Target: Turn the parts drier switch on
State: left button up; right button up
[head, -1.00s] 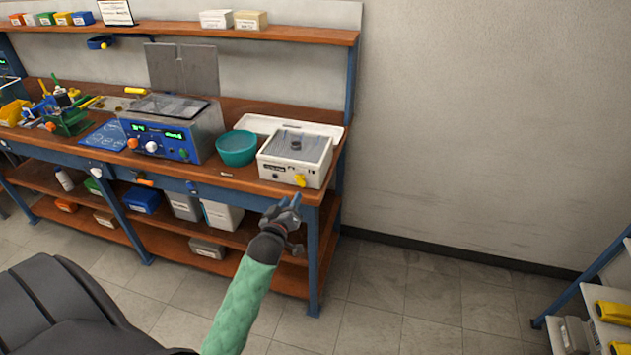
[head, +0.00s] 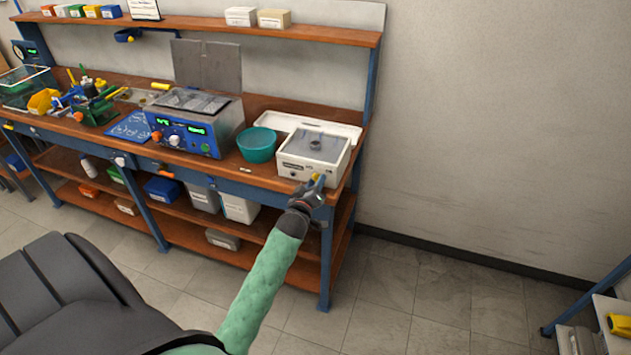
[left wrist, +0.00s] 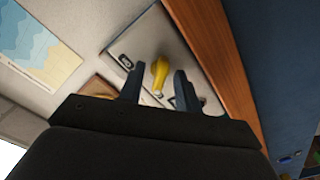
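The parts drier is a white box (head: 300,169) with a grey top, at the right end of the workbench. Its yellow switch (left wrist: 160,75) sits on the white front panel and shows between my fingers in the left wrist view; in the head view it (head: 321,181) is partly hidden by my gripper. My left gripper (head: 314,187) is at the drier's front right, fingers pointing at the panel. In the left wrist view its two fingers (left wrist: 159,88) are apart, one on each side of the switch, with gaps showing. Contact cannot be told. My right gripper is not in view.
A teal bowl (head: 257,145) stands left of the drier, and a white tray (head: 338,129) lies behind it. A blue-fronted ultrasonic-type unit (head: 188,135) is further left. The bench's front edge (head: 240,178) runs below.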

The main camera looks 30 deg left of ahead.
pick_arm(q)
jog(key=shift+w, duration=0.1)
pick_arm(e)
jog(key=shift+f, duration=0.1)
pick_arm(q)
jog(key=shift+c, duration=0.4)
grip_shut()
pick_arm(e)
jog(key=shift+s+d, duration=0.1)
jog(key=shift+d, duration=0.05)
